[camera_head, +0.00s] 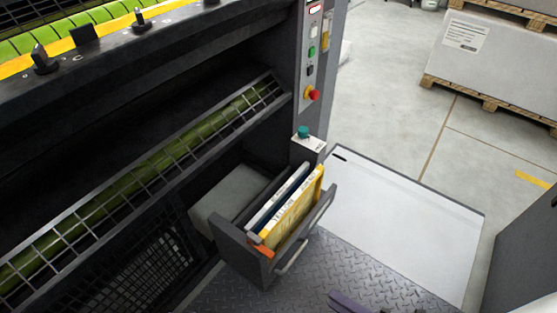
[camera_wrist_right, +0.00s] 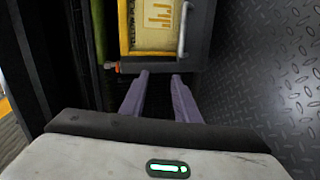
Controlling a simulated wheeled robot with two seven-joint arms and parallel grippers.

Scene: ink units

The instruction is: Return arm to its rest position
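My right gripper (camera_head: 346,302) shows only as purple finger ends at the bottom edge of the head view, in front of the open drawer. In the right wrist view its two purple fingers (camera_wrist_right: 160,76) stand apart with nothing held between them. They point toward the drawer's dark side wall, close to an orange piece; I cannot tell whether they touch it. The rest of my right arm is out of the head view. My left gripper is not in view.
A pulled-out grey drawer (camera_head: 234,250) holds a yellow book (camera_head: 292,210) and other upright books; its handle (camera_head: 305,241) sticks out. The dark printing machine (camera_head: 110,115) fills the left. A white floor panel (camera_head: 400,225) lies right of the drawer. Wrapped pallet loads (camera_head: 500,60) stand at the back right.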

